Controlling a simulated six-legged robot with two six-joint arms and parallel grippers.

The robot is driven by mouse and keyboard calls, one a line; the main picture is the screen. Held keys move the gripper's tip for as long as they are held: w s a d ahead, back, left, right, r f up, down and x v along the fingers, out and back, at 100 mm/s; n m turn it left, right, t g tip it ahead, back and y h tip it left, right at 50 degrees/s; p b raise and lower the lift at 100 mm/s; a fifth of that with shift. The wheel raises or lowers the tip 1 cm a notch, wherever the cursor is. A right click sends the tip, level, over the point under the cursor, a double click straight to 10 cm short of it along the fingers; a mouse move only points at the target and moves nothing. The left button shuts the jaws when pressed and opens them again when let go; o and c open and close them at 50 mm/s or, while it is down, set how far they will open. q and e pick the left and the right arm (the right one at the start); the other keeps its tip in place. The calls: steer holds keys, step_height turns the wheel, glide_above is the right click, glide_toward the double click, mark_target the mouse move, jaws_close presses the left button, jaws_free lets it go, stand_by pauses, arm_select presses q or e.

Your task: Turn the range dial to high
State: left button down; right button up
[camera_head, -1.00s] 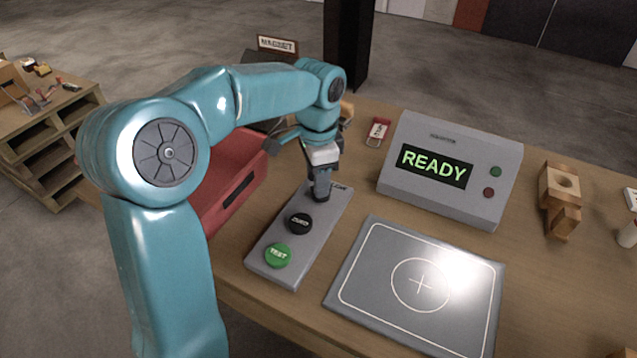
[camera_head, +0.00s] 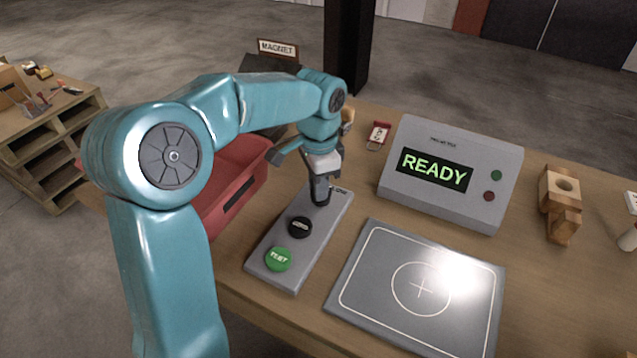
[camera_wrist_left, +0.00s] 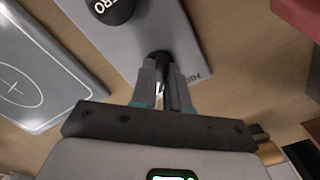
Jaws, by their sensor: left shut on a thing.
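The grey control panel (camera_head: 273,243) lies on the wooden table, with a green TEST button (camera_head: 278,259) at its near end and a black button (camera_head: 300,227) in its middle. My left gripper (camera_head: 321,200) points down at the panel's far end. In the left wrist view its fingers (camera_wrist_left: 163,82) are shut on a small dark knob (camera_wrist_left: 160,57), which they mostly hide. Lettering that seems to read HIGH shows beside the knob on the panel. The black button also shows in the wrist view (camera_wrist_left: 112,10). My right gripper is not in view.
A grey box with a READY screen (camera_head: 448,175) stands at the back right. A grey plate with a circle and cross (camera_head: 350,285) lies in front of it. A red bin (camera_head: 240,165) is left of the panel. A wooden block part (camera_head: 560,205) stands at the right.

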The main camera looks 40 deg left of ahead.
arm_select(q)
steer(key=n, duration=0.3)
steer(key=shift+d+n+p, duration=0.1)
steer(key=shift+n+p, duration=0.3)
steer(key=n, duration=0.4)
steer(key=shift+d+n+p, duration=0.1)
steer(key=shift+n+p, duration=0.2)
steer(key=n, duration=0.4)
steer(key=shift+w+d+n, duration=0.1)
steer(key=shift+n, duration=2.3)
steer(key=shift+w+r, duration=0.1)
steer(key=c, duration=1.1)
jaws_free()
step_height(320, 180, up, 16)
steer(key=p, duration=0.3)
steer(key=shift+r, duration=0.1)
